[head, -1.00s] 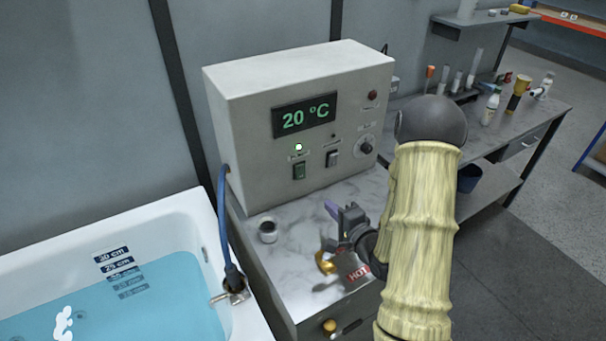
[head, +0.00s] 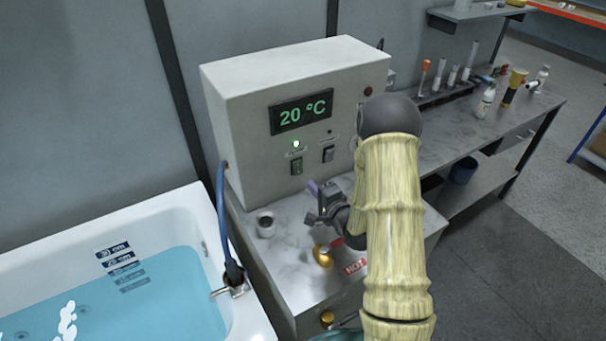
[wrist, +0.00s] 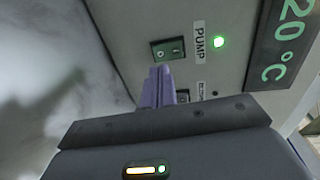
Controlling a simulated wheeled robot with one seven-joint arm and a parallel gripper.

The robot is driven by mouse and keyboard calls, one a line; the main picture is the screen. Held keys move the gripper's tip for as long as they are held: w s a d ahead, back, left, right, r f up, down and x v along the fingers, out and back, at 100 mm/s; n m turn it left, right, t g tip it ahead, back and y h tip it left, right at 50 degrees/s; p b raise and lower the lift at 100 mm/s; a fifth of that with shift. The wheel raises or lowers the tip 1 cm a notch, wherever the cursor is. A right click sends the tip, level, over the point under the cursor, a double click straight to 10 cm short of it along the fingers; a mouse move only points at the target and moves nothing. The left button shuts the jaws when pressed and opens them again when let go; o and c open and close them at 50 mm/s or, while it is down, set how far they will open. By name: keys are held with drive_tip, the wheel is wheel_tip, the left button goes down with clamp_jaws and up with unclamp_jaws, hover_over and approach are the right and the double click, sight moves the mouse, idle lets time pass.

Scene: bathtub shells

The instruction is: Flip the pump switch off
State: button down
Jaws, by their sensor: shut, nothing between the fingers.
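The pump switch (head: 296,166) is a green rocker on the front of the white control box (head: 240,110), below a lit green lamp (head: 296,144). In the wrist view the switch (wrist: 168,49) sits beside the PUMP label (wrist: 200,42), and the lamp (wrist: 218,42) glows. My gripper (head: 312,186) is shut and empty, a little below and right of the switch in the head view. Its purple fingers (wrist: 158,72) point at the panel, their tips just beside the switch. I cannot tell whether they touch the panel.
A second, dark switch (head: 328,154) is right of the pump switch; my fingers partly hide its surroundings in the wrist view. A small cup (head: 265,224) and a gold knob (head: 322,257) are on the counter. A water-filled bathtub (head: 150,215) is at left, with a blue hose (head: 223,215) beside it.

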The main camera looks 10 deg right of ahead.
sight(298, 172)
drive_tip(key=p+x, duration=0.2)
drive_tip(key=x, duration=0.4)
drive_tip(key=shift+w+f, duration=0.1)
drive_tip(key=shift+f, duration=0.05)
drive_tip(key=b, duration=0.3)
drive_tip(key=shift+w+a+f+t, duration=0.1)
drive_tip(key=shift+w+f+t, duration=0.05)
drive_tip(key=shift+f+t, duration=0.2)
drive_tip(key=shift+r+p, duration=0.4)
drive_tip(key=shift+s+f, duration=0.1)
drive_tip(key=shift+s, duration=0.2)
drive_tip(key=v, duration=1.4)
drive_tip(key=shift+s+d+b, duration=0.25)
drive_tip(key=shift+d+b, duration=0.1)
drive_tip(key=shift+b, duration=0.05)
